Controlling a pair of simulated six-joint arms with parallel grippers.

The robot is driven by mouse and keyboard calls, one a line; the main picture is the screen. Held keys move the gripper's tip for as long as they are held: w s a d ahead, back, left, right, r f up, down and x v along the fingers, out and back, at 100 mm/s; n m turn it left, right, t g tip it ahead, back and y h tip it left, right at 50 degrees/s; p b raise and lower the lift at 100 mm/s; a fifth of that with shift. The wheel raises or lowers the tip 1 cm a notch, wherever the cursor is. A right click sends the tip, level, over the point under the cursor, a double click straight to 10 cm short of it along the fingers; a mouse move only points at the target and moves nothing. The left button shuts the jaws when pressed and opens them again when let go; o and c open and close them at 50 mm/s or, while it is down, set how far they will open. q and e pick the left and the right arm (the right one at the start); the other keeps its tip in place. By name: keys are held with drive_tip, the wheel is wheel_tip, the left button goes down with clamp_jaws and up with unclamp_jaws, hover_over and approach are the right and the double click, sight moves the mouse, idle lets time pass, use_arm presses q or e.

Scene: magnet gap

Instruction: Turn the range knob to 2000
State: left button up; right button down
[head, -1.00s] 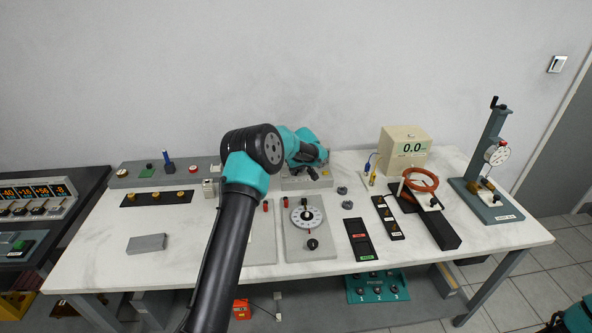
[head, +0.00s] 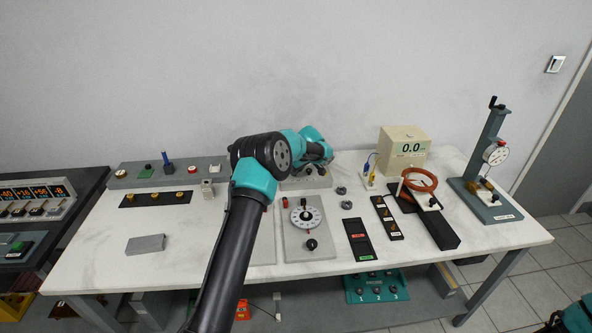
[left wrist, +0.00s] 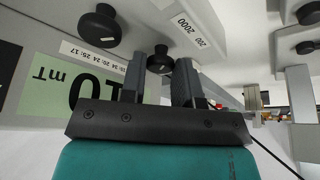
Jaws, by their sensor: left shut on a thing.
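In the left wrist view, a round black knob (left wrist: 160,60) sits on a pale panel, below a slanted label (left wrist: 184,30) reading 200 and 2000. The two dark fingers of my left gripper (left wrist: 160,72) stand on either side of this knob and are shut on it. The knob's pointer is too small to read. In the head view, my left wrist covers part of a grey unit (head: 305,183) at the back middle of the table, and my fingertips are hidden. My right gripper is in neither view.
A second black knob (left wrist: 99,27) sits close by in the left wrist view, beside a partly covered green mT display (left wrist: 48,83). A dial plate (head: 328,245) lies in front, with an orange coil (head: 418,180) to the right.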

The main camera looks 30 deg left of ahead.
use_arm(q)
drive_tip(key=o, duration=0.6)
drive_tip(key=shift+o, duration=0.2)
drive_tip(key=shift+r, duration=0.1)
drive_tip(key=v, duration=1.7)
drive_tip(key=shift+d, duration=0.2)
drive_tip(key=shift+r, duration=0.1)
